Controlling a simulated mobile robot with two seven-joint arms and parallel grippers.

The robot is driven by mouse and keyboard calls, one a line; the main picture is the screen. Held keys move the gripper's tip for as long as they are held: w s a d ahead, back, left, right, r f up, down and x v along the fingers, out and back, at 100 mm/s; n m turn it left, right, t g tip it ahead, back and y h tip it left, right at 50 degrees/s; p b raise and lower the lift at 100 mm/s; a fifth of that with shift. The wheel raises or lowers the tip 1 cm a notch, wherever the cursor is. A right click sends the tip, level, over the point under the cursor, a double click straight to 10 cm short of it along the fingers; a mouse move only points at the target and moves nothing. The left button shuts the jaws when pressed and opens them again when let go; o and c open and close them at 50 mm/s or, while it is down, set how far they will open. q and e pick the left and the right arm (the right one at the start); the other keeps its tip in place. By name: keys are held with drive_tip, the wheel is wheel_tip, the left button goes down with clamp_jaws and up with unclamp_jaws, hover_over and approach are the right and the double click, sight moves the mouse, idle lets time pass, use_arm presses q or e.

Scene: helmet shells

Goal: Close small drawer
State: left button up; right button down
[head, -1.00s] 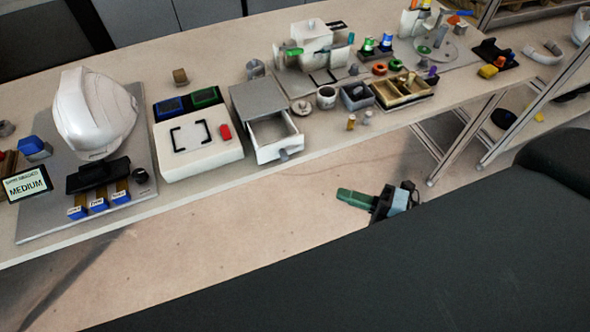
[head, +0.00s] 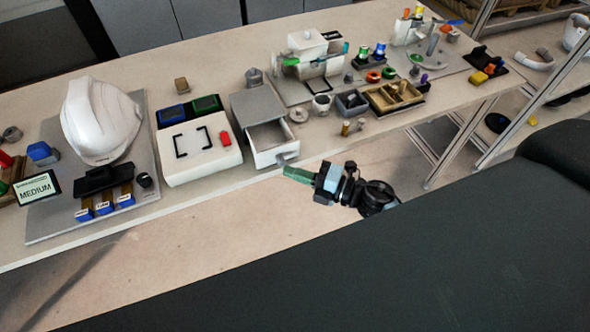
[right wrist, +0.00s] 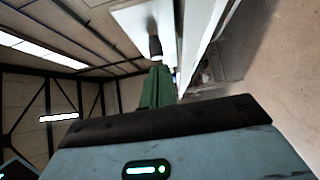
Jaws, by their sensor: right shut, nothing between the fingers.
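The small drawer (head: 275,153) is pulled out of the front of a grey-topped cabinet (head: 257,103) on the table. The drawer is white with a dark knob (head: 283,160) on its front. My right gripper (head: 287,170) has green fingers and is shut and empty. Its tips are just in front of the drawer's knob; I cannot tell whether they touch it. In the right wrist view the green fingers (right wrist: 158,88) point at a dark knob (right wrist: 155,47) on a white face. My left gripper is not in view.
A white box with a red piece (head: 200,150) stands left of the cabinet. A white helmet shell (head: 100,120) is further left. A small grey bin (head: 351,102) and a divided wooden tray (head: 395,97) lie to the right. Open floor lies before the table edge.

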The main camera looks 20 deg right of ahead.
sight(282, 156)
drive_tip(key=shift+w, duration=0.35)
drive_tip(key=w, duration=0.3)
drive_tip(key=shift+w+a+f+b, duration=0.1)
drive_tip(key=shift+w+b, duration=0.3)
drive_tip(key=shift+w, duration=0.4)
drive_tip(key=shift+s, duration=0.15)
